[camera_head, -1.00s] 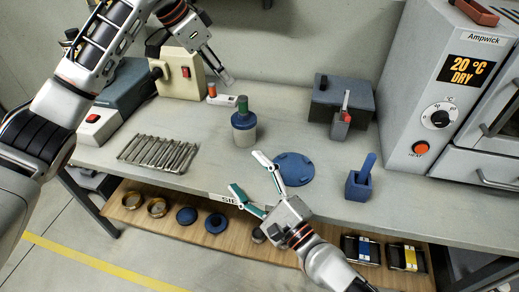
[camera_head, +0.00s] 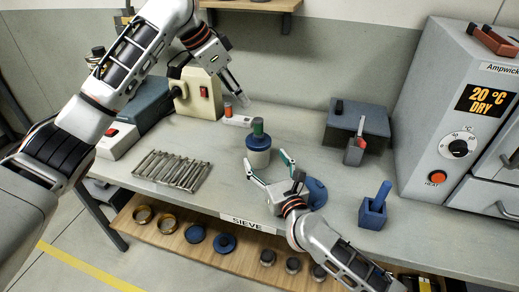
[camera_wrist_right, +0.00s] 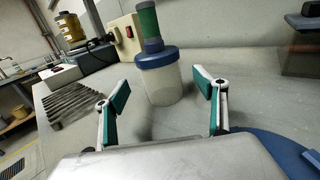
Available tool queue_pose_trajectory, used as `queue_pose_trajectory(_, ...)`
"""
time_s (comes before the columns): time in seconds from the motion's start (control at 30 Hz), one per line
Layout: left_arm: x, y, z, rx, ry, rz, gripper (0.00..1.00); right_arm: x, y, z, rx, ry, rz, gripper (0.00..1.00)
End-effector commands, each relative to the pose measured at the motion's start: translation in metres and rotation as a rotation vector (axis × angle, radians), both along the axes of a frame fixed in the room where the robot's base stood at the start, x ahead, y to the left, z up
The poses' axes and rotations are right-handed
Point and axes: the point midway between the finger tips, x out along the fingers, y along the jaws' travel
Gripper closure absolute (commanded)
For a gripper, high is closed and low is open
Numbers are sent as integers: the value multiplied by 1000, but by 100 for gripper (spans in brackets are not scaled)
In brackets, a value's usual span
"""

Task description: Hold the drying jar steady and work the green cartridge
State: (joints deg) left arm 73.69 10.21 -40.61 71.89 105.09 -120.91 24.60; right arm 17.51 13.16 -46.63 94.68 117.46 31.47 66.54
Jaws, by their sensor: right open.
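The drying jar (camera_head: 258,160) is a clear, pale-bottomed jar with a blue collar, upright on the bench. The green cartridge (camera_head: 258,127) stands upright in its top; both also show in the right wrist view, the jar (camera_wrist_right: 163,84) ahead and the cartridge (camera_wrist_right: 148,20) above it. My right gripper (camera_head: 267,163) is open and empty, its teal-padded fingers spread on the near side of the jar. In the right wrist view, the jar is framed between the fingertips. My left gripper (camera_head: 238,97) hangs above and left of the cartridge, apart from it; its finger gap is unclear.
Metal rods (camera_head: 172,170) lie left of the jar. A small white block with an orange knob (camera_head: 237,120) is behind it. A blue disc (camera_head: 316,193) lies beside my right gripper, partly hidden. A blue holder (camera_head: 372,213) and grey oven (camera_head: 455,130) stand right.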

Motion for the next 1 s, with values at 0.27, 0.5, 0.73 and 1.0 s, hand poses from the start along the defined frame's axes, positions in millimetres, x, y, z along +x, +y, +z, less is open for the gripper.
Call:
queue_pose_trajectory(0.27,0,0,0,0,0,0,72,44,17,1,-2,-2,0,29)
queue_pose_trajectory(0.5,0,0,0,0,0,0,72,64,24,1,-1,-1,0,29)
queue_pose_trajectory(0.73,0,0,0,0,0,0,72,67,25,0,-1,0,1,29)
queue_pose_trajectory(1.0,0,0,0,0,0,0,72,66,25,0,-1,0,1,68)
